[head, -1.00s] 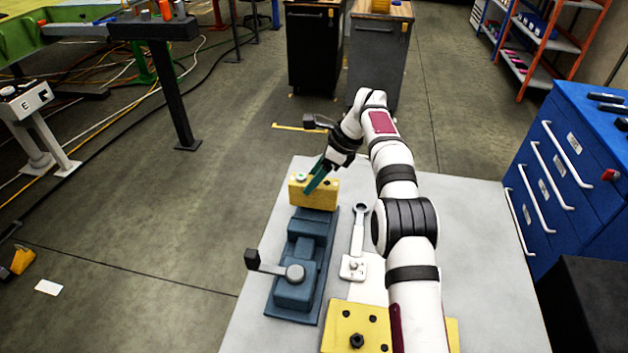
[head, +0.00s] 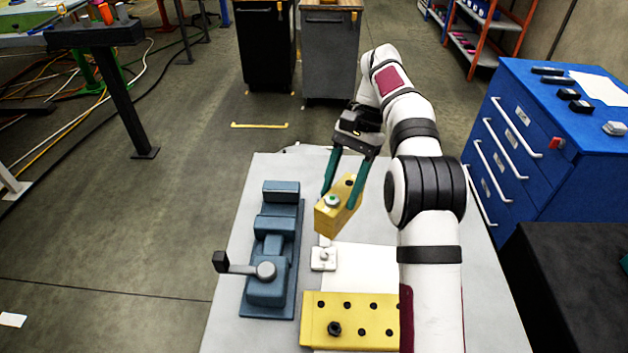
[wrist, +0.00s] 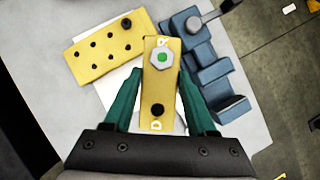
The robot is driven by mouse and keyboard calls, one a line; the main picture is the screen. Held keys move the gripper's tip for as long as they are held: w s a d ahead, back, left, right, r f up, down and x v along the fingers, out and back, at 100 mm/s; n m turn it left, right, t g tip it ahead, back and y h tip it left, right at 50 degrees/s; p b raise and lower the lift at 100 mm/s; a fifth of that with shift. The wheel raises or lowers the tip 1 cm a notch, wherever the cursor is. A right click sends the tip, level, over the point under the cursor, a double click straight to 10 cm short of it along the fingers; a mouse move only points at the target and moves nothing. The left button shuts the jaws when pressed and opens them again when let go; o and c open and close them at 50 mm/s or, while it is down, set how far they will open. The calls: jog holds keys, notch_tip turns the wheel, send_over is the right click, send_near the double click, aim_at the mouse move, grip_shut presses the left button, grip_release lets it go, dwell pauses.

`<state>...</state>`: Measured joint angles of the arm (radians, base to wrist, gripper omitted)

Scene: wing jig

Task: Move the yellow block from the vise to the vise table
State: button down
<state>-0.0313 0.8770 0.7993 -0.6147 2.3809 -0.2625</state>
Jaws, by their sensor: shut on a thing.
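The yellow block (head: 338,207) is held between the green fingers of my gripper (head: 344,188), above the light grey vise table (head: 222,318). It has a silver nut with a green centre and a dark hole on top. In the wrist view the block (wrist: 161,85) sits between both fingers of my gripper (wrist: 161,105), with letters on its face. The blue-grey vise (head: 271,246) stands on the table to the left of the block, its jaws empty. The block is apart from the vise; its exact height above the table is hard to tell.
A yellow plate with several holes (head: 350,320) lies at the front of the table, beside a white sheet (head: 362,272). The vise handle (head: 221,262) sticks out to the left. A blue drawer cabinet (head: 540,150) stands at the right. The table's far part is clear.

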jog(key=shift+s+d+r+n+h, duration=0.65)
jog(key=shift+s+d+n, duration=0.55)
jog(key=shift+s+d, duration=2.1)
jog(key=w+d+f+m+t+y, duration=0.2)
jog(key=w+f+m, duration=0.3)
jog(key=w+m, duration=0.15)
jog(key=w+d+f+m+t+y, duration=0.2)
jog(key=w+f+m+t, duration=0.1)
jog(key=w+f+m, duration=0.3)
jog(key=shift+m, duration=0.65)
jog(key=shift+a+f, duration=0.1)
jog(key=shift+f, duration=3.2)
jog(key=shift+f, duration=0.1)
jog(key=shift+f, duration=0.4)
jog(key=shift+c, duration=0.6)
grip_release()
